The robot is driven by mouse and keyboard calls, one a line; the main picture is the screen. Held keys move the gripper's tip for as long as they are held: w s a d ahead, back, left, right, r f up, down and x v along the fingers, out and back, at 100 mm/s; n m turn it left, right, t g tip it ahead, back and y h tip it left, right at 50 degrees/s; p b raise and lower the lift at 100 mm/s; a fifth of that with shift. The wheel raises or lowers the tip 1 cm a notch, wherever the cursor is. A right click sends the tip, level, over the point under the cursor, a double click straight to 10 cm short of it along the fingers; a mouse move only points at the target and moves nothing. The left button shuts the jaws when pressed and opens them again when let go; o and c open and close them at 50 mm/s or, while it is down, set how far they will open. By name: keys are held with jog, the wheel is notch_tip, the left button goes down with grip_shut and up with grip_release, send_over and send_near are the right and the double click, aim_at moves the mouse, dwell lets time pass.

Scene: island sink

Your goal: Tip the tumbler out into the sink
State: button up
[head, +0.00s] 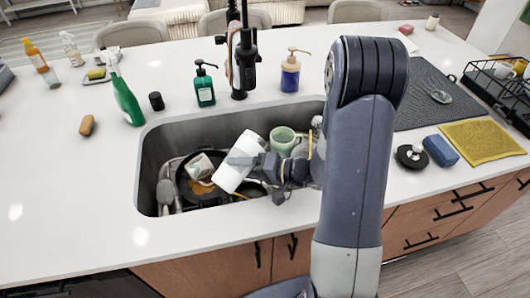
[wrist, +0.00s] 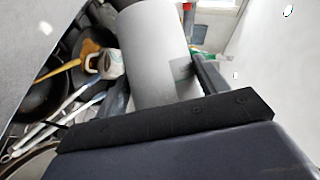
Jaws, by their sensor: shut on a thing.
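A white tumbler (head: 238,162) is held over the sink in the head view, tilted, with its lower end toward the front left. My gripper (head: 258,160) is shut on it from the right. In the wrist view the tumbler (wrist: 155,55) lies between the fingers of my gripper (wrist: 160,85). The tumbler's opening and any contents are hidden. The sink (head: 160,150) is a grey basin in the white counter, and it holds several dishes under the tumbler.
In the sink are a dark pan (head: 190,188), a white mug (head: 200,168) and a green mug (head: 284,138). A black faucet (head: 240,60) and soap bottles (head: 204,85) stand behind.

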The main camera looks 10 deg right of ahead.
jog(key=shift+r, duration=0.25)
dwell(0.7)
jog(key=shift+w+d+m+y, duration=0.45)
jog(key=shift+d+m+y, duration=0.15)
jog(key=shift+m, duration=0.2)
dwell(1.8)
jog(key=shift+w+d+m+y+p, duration=0.2)
jog(key=shift+m+y+p, duration=0.1)
jog(key=shift+m+p, duration=0.4)
dwell(1.2)
